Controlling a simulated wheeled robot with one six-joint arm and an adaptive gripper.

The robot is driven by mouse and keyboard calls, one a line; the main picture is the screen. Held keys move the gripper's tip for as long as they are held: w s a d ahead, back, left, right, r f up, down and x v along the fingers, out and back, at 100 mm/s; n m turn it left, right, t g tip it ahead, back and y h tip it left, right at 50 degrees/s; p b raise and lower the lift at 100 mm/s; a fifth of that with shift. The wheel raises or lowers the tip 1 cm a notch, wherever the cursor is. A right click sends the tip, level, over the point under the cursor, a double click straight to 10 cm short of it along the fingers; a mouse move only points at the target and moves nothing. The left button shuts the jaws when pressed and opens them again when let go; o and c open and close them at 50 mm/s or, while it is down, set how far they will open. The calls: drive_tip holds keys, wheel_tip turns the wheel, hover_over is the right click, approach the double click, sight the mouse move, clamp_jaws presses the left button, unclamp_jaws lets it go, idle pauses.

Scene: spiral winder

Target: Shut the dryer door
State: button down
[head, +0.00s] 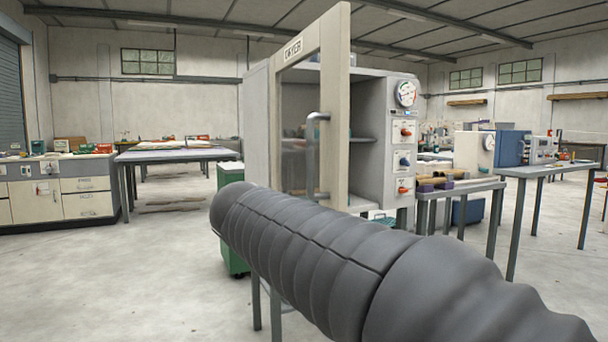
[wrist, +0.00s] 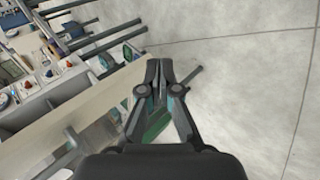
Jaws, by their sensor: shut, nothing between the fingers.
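The dryer (head: 370,90) is a grey cabinet on a stand, with a gauge and knobs on its right panel. Its door (head: 337,100), a pale frame with a window and a DRYER label, stands open toward me, baring the shelf inside to its right. A grey bar handle (head: 312,150) is on the door front. My gripper (wrist: 159,63) is shut and empty in the wrist view. A pale strip, probably the door (wrist: 75,118), runs up to beside the fingers; I cannot tell whether they touch. In the head view my arm hides the gripper and the dryer's lower part.
A green bin (head: 231,180) stands beside the dryer's stand at left. A workbench (head: 70,190) is at far left. The floor at left is clear.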

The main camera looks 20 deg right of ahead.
drive_tip(key=w+r+h, duration=0.5)
drive_tip(key=w+r, duration=0.4)
drive_tip(key=r, duration=0.1)
drive_tip(key=m+g+h, duration=0.4)
drive_tip(key=h, duration=0.1)
approach(338, 170)
drive_tip(key=d, duration=0.3)
drive_tip(key=d+b, duration=0.1)
drive_tip(key=d, duration=0.3)
drive_tip(key=shift+s+d+r+b, duration=0.1)
drive_tip(key=shift+s+b, duration=0.1)
drive_tip(key=shift+b, duration=0.1)
